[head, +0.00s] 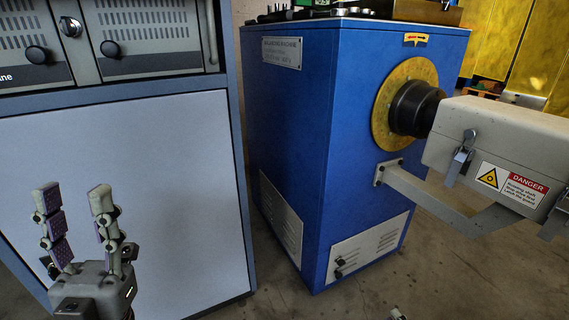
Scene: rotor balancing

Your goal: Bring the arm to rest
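My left gripper (76,215) stands at the lower left, fingers pointing up. Its two fingers are apart and nothing is between them. It is in front of the pale panel of a grey cabinet (150,190). Only a small pale tip of something, which I cannot identify, shows at the bottom edge right of the middle.
A grey guard housing (500,140) with a padlock (459,160) and a danger label (508,184) juts in from the right, on a bracket (425,190) from the machine. Yellow panels (538,45) stand behind. Bare floor (370,290) shows at the bottom.

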